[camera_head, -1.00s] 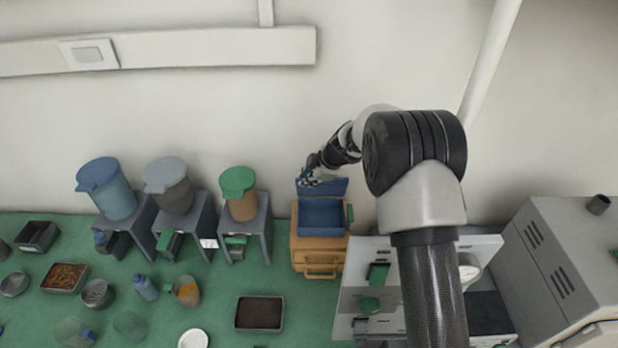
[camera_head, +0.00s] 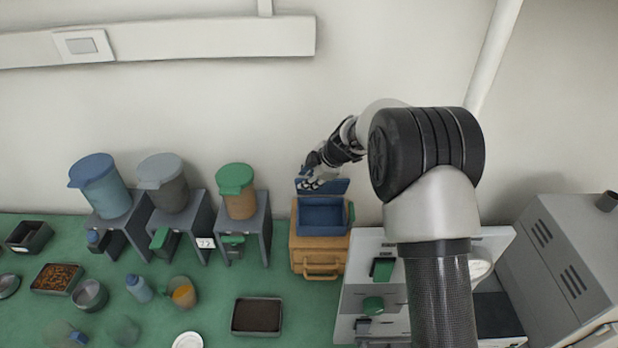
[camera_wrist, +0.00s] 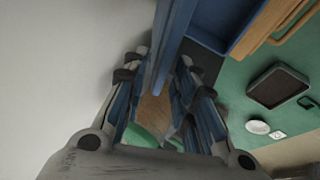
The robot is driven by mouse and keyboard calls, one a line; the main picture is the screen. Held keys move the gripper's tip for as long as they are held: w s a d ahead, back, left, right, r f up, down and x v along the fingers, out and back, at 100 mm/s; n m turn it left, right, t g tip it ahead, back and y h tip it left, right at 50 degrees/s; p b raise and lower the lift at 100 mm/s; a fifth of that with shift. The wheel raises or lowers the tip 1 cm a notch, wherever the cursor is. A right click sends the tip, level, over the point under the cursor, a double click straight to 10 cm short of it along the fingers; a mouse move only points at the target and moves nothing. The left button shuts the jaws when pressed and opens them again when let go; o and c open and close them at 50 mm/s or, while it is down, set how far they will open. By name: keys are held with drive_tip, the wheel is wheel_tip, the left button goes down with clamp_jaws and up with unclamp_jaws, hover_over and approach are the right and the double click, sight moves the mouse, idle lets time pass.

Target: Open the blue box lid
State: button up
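The blue box (camera_head: 322,219) stands on an orange drawer unit (camera_head: 319,247) against the wall. Its inside is visible from above. Its blue lid (camera_head: 336,187) is raised at the back, tilted up toward the wall. My gripper (camera_head: 311,184) is at the lid's upper left part. In the wrist view, my gripper (camera_wrist: 160,78) has its two fingers apart, with the edge of the lid (camera_wrist: 174,45) running down between them. I cannot tell whether either finger touches the lid. The box (camera_wrist: 222,22) shows at the top of that view.
Three dispensers with a blue, a grey (camera_head: 166,185) and a green lid stand left of the box. A white device (camera_head: 384,300) and a grey furnace (camera_head: 565,255) are at right. A dark tray (camera_head: 257,315) and several small vessels lie on the green bench.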

drive_tip(key=shift+r, duration=0.1)
drive_tip(key=v, duration=1.2)
idle(0.4)
